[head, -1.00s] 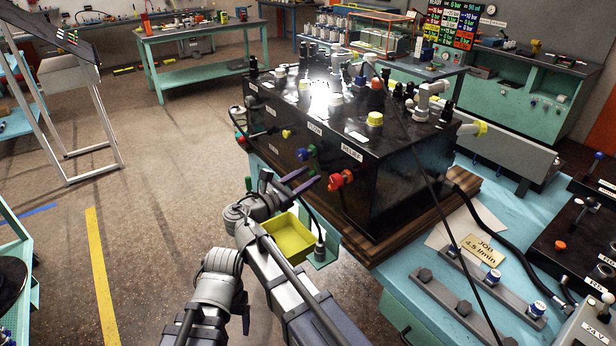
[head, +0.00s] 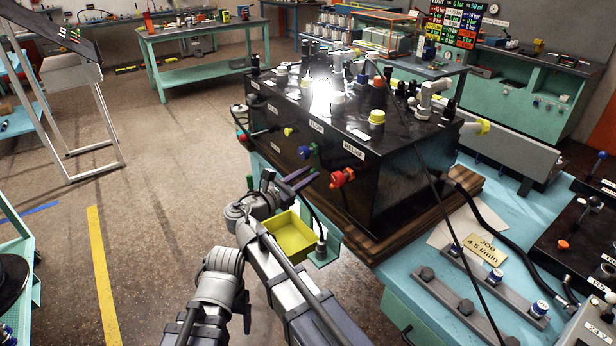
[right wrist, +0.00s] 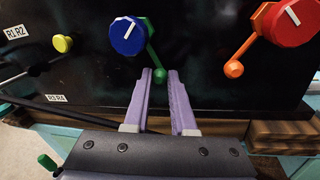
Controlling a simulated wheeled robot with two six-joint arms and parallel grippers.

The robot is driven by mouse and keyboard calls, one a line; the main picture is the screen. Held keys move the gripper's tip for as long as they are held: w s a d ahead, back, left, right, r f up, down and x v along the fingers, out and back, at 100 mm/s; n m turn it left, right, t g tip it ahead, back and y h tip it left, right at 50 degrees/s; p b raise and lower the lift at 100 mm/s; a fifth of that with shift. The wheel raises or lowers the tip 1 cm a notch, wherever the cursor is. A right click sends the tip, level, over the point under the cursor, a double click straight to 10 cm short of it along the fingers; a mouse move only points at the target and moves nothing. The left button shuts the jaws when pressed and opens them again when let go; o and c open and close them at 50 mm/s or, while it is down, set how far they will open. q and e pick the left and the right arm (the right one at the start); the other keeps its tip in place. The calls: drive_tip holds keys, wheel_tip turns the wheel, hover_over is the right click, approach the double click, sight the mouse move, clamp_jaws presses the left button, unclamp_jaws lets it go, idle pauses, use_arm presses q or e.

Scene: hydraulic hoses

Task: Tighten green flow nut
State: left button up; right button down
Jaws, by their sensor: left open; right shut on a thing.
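The flow control on the black block is a blue knob (head: 303,153) with a green nut lever behind it; in the right wrist view I see the blue knob (right wrist: 128,35) and the green lever (right wrist: 152,55), which ends in a green ball (right wrist: 159,76). The lever points down and slightly right. My right gripper (head: 314,172) has purple fingers just below the knob. In the right wrist view the fingertips (right wrist: 160,72) are shut on the lever's ball end, with a narrow gap showing behind it. I do not see my left gripper.
Close on the right is the red relief knob (head: 342,177) with an orange lever (right wrist: 246,51). A small yellow knob (right wrist: 63,43) and a dark hose (right wrist: 70,102) are on the left. A yellow tray (head: 290,235) is below my right gripper. The bench (head: 390,270) is on the right.

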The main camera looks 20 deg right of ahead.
drive_tip(key=shift+w+a+f+m+b, duration=0.2)
drive_tip(key=shift+w+m+b, duration=0.15)
drive_tip(key=shift+m, duration=0.25)
drive_tip(key=shift+w+a+f+m+b, duration=0.15)
drive_tip(key=shift+w+m+b, duration=0.15)
drive_tip(key=shift+m, duration=0.3)
drive_tip(key=w+m+h+b, duration=0.1)
drive_tip(key=m, duration=0.1)
drive_tip(key=shift+w+a+m, duration=0.15)
drive_tip(key=shift+m, duration=0.25)
drive_tip(key=m, duration=0.1)
drive_tip(key=w+m, duration=0.1)
drive_tip(key=shift+w+a+r+m+h, duration=0.1)
drive_tip(key=shift+a+m+h, duration=0.15)
drive_tip(key=shift+m+h, duration=0.05)
drive_tip(key=shift+w+a+r+m+g+h+b, duration=0.1)
drive_tip(key=shift+w+m+g, duration=0.1)
drive_tip(key=shift+m, duration=0.4)
drive_tip(key=shift+w+a+r+m+g+h+b, duration=0.1)
drive_tip(key=shift+w+m+b, duration=0.1)
drive_tip(key=shift+m, duration=0.4)
drive_tip(key=shift+w+r+m+g+h+b, duration=0.1)
drive_tip(key=shift+w+m, duration=0.1)
drive_tip(key=shift+m, duration=0.4)
drive_tip(key=c, duration=0.7)
unclamp_jaws()
drive_tip(key=shift+c, duration=0.2)
drive_tip(key=shift+f, duration=0.1)
